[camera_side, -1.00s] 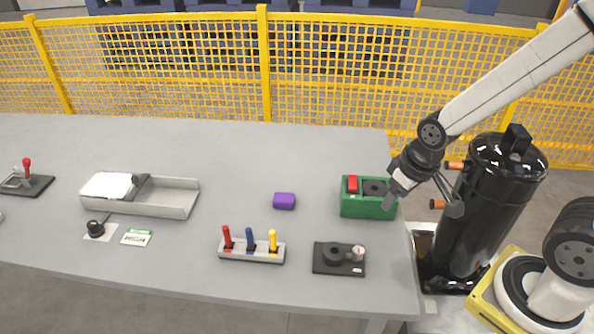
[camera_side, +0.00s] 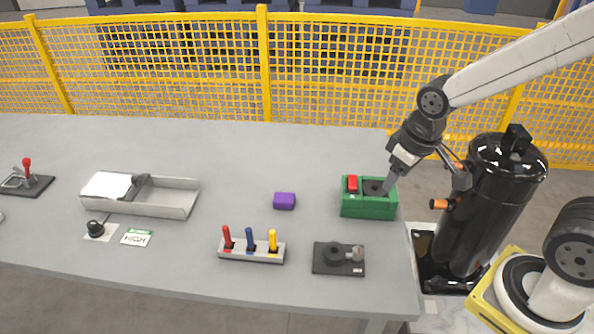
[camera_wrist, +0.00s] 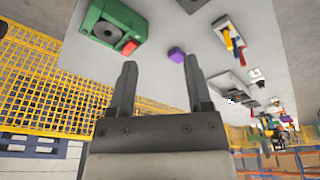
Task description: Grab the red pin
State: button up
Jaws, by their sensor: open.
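The red pin (camera_side: 227,237) stands upright at the left end of a light grey holder (camera_side: 238,257) near the table's front edge. A blue pin (camera_side: 250,239) and a yellow pin (camera_side: 272,240) stand to its right in the same holder. The holder also shows small at the upper right of the wrist view, with the red pin (camera_wrist: 241,56) tilted in the picture. My gripper (camera_side: 422,187) is open and empty, above the table's right end by the green box, well to the right of the pins. In the wrist view its two fingers (camera_wrist: 160,76) are apart with nothing between them.
A green box (camera_side: 368,206) with a red block stands at the table's right end. A grey tray (camera_side: 170,197) is further left. A black compressor tank (camera_side: 487,210) stands beyond the right edge.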

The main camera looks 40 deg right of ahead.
jog(key=w+n, duration=0.1)
jog(key=n, duration=0.1)
jog(key=n+t+h, duration=0.6)
jog(key=n+t, duration=0.2)
jog(key=n, duration=1.8)
send_over(225, 232)
jog(key=s+a, duration=0.3)
jog(key=s, duration=0.1)
jog(key=shift+h, duration=0.3)
jog(key=f, duration=1.6)
jog(key=shift+w+d+f, duration=0.15)
jog(key=shift+d, duration=0.05)
jog(key=shift+f, duration=0.45)
jog(key=shift+x, duration=1.3)
